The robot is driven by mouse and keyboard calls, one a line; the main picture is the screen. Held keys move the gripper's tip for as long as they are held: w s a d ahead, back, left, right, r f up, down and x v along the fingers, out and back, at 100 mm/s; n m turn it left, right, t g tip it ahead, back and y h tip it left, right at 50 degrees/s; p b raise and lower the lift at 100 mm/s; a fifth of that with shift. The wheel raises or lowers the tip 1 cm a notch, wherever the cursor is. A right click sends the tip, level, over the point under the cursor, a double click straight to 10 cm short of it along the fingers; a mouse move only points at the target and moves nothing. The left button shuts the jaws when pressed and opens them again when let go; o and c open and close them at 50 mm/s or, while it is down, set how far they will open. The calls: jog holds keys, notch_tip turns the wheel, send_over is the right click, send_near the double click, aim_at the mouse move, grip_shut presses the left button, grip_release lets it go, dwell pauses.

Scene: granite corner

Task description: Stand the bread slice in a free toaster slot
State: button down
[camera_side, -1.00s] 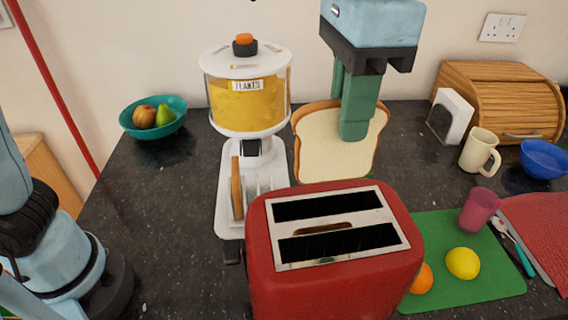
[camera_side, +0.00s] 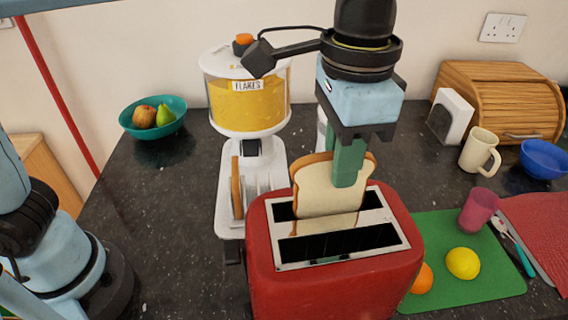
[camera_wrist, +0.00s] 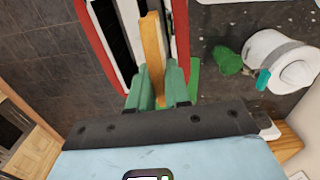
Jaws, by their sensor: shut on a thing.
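The bread slice (camera_side: 328,191) is upright, its pale face toward the side camera. My gripper (camera_side: 347,178) is shut on its upper right part from above. The red toaster (camera_side: 335,280) has two long slots. The slice stands in line with the far slot (camera_side: 283,212), and its lower edge appears to be inside it; how deep I cannot tell. The near slot (camera_side: 330,245) is empty. In the wrist view, the slice (camera_wrist: 153,50) shows edge-on between my green fingertips (camera_wrist: 160,88), beside a dark slot (camera_wrist: 107,28).
A green board (camera_side: 470,285) with a lemon (camera_side: 463,263), an orange (camera_side: 422,279) and a pink cup (camera_side: 479,211) lies right.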

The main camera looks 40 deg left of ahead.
jog(key=shift+f, duration=2)
jog(key=c, duration=1)
grip_release()
jog(key=shift+r, duration=0.15)
jog(key=shift+r, duration=3.9)
